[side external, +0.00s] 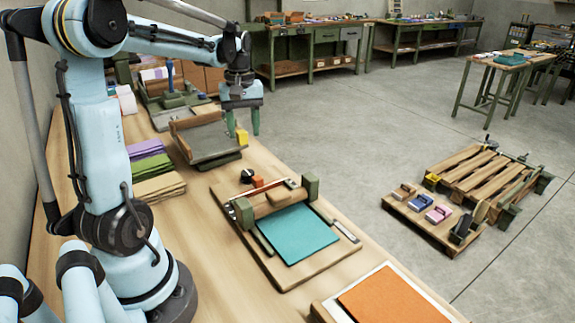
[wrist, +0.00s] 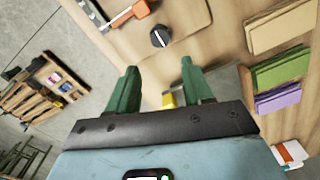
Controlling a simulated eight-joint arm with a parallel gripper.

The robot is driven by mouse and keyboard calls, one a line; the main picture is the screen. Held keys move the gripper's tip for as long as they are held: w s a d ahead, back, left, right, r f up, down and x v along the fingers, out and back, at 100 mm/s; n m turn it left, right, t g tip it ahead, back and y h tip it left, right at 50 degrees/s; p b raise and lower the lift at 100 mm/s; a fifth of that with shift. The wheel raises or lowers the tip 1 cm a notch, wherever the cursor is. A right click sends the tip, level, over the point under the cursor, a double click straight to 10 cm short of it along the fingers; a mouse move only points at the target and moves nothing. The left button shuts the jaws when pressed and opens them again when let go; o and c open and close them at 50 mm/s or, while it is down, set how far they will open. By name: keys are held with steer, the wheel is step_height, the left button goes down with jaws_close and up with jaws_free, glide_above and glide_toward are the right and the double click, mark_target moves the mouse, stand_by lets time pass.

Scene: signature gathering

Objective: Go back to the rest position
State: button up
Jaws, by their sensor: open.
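My gripper (side external: 255,122) hangs above the far part of the workbench, near a grey tray with a wooden back and a yellow block (side external: 242,137). Its two green fingers point down and stand apart with nothing between them. In the wrist view the fingers of my gripper (wrist: 158,82) are also spread and empty, with a yellow piece seen below and between them. The wooden press board (side external: 268,270) with a roller and a teal sheet (side external: 298,233) lies nearer the camera, apart from my gripper.
Purple, green and tan stacks (side external: 150,165) lie on the bench (side external: 200,235) beside my base. An orange sheet (side external: 392,297) on a white one lies at the near end. A low pallet (side external: 430,222) with small blocks stands on the floor. Green workbenches (side external: 310,45) line the back.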

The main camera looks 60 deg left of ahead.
steer(key=shift+r, duration=0.1)
steer(key=s+d+f+m+t, duration=0.1)
steer(key=d+m+t, duration=0.6)
steer(key=d+m, duration=0.7)
steer(key=s+d, duration=0.1)
steer(key=d, duration=0.8)
steer(key=shift+d, duration=0.2)
